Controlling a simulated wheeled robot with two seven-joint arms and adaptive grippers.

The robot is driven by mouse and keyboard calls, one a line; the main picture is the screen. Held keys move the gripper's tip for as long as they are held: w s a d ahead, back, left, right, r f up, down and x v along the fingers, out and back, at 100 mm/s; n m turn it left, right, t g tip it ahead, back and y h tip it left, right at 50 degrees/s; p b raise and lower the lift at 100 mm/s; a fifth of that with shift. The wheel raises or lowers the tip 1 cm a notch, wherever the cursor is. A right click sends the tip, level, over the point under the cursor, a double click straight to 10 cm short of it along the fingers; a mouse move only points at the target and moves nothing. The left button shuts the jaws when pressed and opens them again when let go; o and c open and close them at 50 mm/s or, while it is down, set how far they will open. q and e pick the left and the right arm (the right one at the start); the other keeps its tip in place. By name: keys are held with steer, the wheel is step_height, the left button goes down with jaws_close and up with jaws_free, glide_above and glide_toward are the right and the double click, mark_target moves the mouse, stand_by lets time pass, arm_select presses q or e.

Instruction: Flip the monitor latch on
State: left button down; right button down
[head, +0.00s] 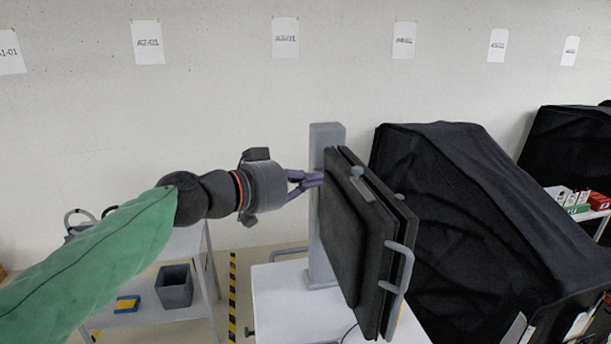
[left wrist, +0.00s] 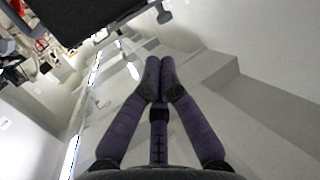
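The monitor (head: 352,240) is a pair of dark flat panels on a grey upright post (head: 325,262) above a white cart top. I cannot tell which part is the latch. My left gripper (head: 318,180) is at the post and the monitor's upper left edge; I cannot tell if it touches. In the left wrist view, its purple fingers (left wrist: 160,62) are together with nothing seen between them, and the monitor's dark edge (left wrist: 85,14) is at top left. My right gripper is not in view.
The white cart top (head: 295,305) is mostly bare. A large black-covered cart (head: 470,220) stands close on the right, with another covered one (head: 570,145) behind. A shelf cart on the left holds a dark bin (head: 174,287). A wall (head: 220,90) is behind.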

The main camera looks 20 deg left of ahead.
mark_target(357, 172)
arm_select(q)
steer(key=p+x, duration=0.2)
steer(key=x, duration=0.8)
steer(key=shift+w, duration=0.2)
steer(key=shift+w+d+f+m+h+b, duration=0.1)
steer(key=shift+w+m+h+b, duration=0.15)
steer(key=shift+b, duration=0.2)
